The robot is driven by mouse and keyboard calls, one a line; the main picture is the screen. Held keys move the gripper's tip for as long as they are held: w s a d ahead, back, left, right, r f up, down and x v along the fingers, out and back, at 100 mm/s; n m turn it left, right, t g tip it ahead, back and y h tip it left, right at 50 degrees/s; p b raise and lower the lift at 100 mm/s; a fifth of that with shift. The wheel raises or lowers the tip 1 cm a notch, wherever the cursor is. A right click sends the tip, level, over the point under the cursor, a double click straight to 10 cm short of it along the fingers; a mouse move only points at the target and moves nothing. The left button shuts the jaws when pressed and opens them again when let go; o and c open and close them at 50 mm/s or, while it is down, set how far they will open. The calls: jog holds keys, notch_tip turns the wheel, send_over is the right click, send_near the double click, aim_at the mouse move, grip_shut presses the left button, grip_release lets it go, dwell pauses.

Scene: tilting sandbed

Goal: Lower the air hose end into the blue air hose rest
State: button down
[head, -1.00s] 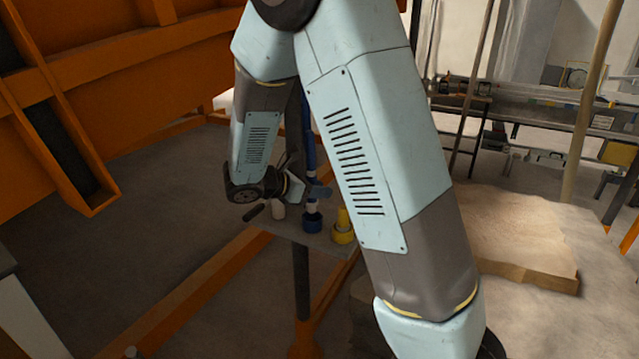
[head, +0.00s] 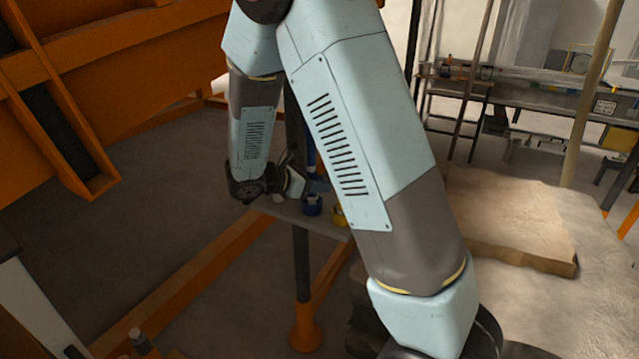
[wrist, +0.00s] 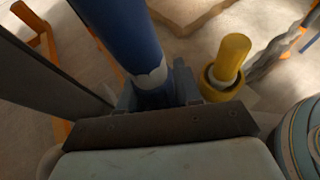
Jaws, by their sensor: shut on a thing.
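A blue air hose (wrist: 125,35) with a pale band runs down between my jaws in the wrist view. A short blue length of it (head: 311,155) shows behind my arm in the head view. My gripper (wrist: 157,92) is shut on the hose; in the head view my gripper (head: 298,184) is just above and left of the blue air hose rest (head: 312,206). That rest is a short blue cup on a small stand. The hose's lower end is hidden, so I cannot tell whether it is inside the rest.
A yellow hose end (wrist: 233,55) stands in a yellow rest (wrist: 218,88), right of my jaws. The small grey stand (head: 325,229) is on an orange-footed post (head: 302,265). An orange frame (head: 120,85) rises at left. A pale slab (head: 510,220) lies at right.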

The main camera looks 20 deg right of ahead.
jog(key=c, duration=0.7)
grip_release()
jog(key=v, duration=1.3)
jog(key=shift+a, duration=0.35)
jog(key=shift+s+r, duration=0.1)
jog(key=shift+s, duration=0.05)
jog(key=s+d+r+m+g+y, duration=0.3)
jog(key=s+d+r+m+y, duration=0.35)
jog(key=s+d+m, duration=0.35)
jog(key=s+d+r+m+t+y, duration=0.2)
jog(key=s+r+m+y, duration=0.1)
jog(key=s+m, duration=0.2)
jog(key=s+d+r+m+t+y, duration=0.2)
jog(key=s+r+m+t+y, duration=0.1)
jog(key=s+m, duration=0.3)
jog(key=shift+s+d+r, duration=0.35)
jog(key=shift+s+r, duration=0.2)
jog(key=shift+r, duration=0.15)
